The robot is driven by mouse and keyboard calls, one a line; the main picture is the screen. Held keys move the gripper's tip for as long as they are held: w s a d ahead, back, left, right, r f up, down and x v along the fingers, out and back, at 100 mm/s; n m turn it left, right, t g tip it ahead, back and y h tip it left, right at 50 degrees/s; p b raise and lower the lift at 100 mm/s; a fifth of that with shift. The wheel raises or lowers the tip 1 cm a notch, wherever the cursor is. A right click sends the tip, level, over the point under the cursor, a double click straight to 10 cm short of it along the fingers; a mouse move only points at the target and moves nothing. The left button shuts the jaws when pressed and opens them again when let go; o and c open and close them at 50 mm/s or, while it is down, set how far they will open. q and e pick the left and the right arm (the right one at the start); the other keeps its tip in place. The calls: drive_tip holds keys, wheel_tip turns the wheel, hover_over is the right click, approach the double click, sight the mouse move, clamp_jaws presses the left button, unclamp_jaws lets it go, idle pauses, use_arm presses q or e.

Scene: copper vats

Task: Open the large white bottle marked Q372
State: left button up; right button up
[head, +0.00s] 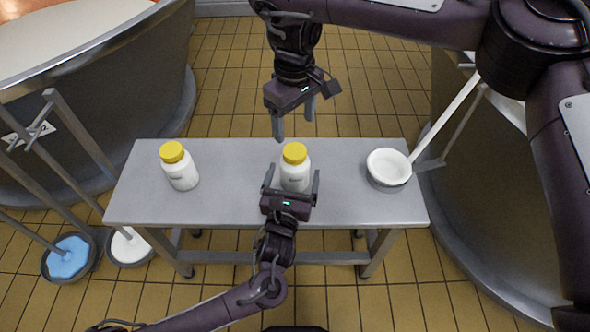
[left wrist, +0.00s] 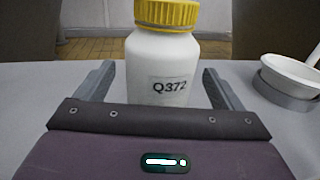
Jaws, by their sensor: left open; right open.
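The white bottle marked Q372 (left wrist: 165,70) stands upright on the table with its yellow cap (left wrist: 166,14) on. It also shows in the head view (head: 295,178), at the middle of the table. My left gripper (head: 290,182) is open, with its fingers (left wrist: 158,88) on either side of the bottle's body, apart from it as seen in the left wrist view. My right gripper (head: 294,122) is open and empty, above and beyond the bottle, with its fingers pointing down. A second white bottle with a yellow cap (head: 180,167) stands at the table's left; its label is unreadable.
The grey table (head: 235,205) has bare room between the bottles. A white ladle bowl (head: 388,168) sits in a grey holder at the right. Large vats flank the table. Ladles with blue (head: 68,257) and white (head: 130,246) contents are at the lower left.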

sight(295, 151)
use_arm(q)
drive_tip(key=shift+w+d, duration=0.25)
drive_tip(key=shift+w, duration=1.05)
drive_tip(key=c, duration=1.8)
clamp_jaws()
use_arm(e)
drive_tip(key=shift+m, duration=0.6)
drive_tip(key=m, duration=0.3)
drive_tip(key=shift+f, duration=0.3)
wheel_tip(295, 151, down, 7)
drive_tip(key=shift+f, duration=0.2)
drive_tip(key=shift+c, duration=0.5)
